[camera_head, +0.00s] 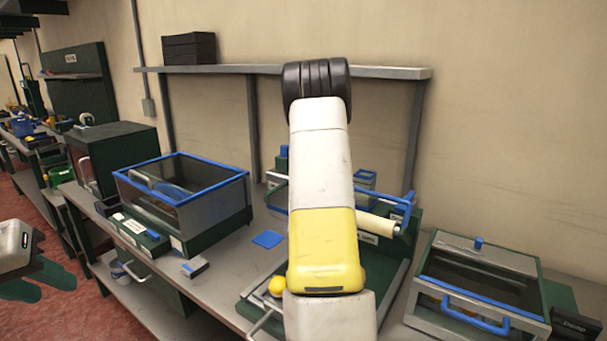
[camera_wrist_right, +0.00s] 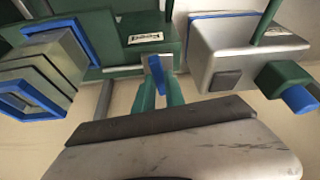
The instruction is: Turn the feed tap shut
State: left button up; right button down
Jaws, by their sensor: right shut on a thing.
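The feed tap's blue lever (camera_wrist_right: 155,66) shows in the right wrist view, below a green housing (camera_wrist_right: 112,58) with a white label. My right gripper (camera_wrist_right: 159,92) has its green fingers on either side of the lever and is shut on it. In the head view my right arm covers the tap and the right gripper. Part of a green labelled housing (camera_head: 372,250) shows just right of that arm. My left gripper (camera_head: 42,281) is at the left edge, clear of the bench, its dark green fingers apart and empty.
A blue-rimmed bin (camera_head: 222,216) stands left on the bench, and a lidded grey box (camera_head: 478,262) with a blue handle stands right. A yellow-orange ball (camera_head: 277,286) lies low beside my right arm. A blue square (camera_head: 268,239) lies on the bench. A wall shelf (camera_head: 385,72) runs behind.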

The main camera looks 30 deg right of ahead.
jog(key=shift+m, duration=0.8)
jog(key=shift+g, duration=0.3)
jog(key=c, duration=1.4)
grip_release()
jog(key=v, duration=0.7)
jog(key=shift+a+r, duration=0.2)
jog(key=shift+r, duration=0.1)
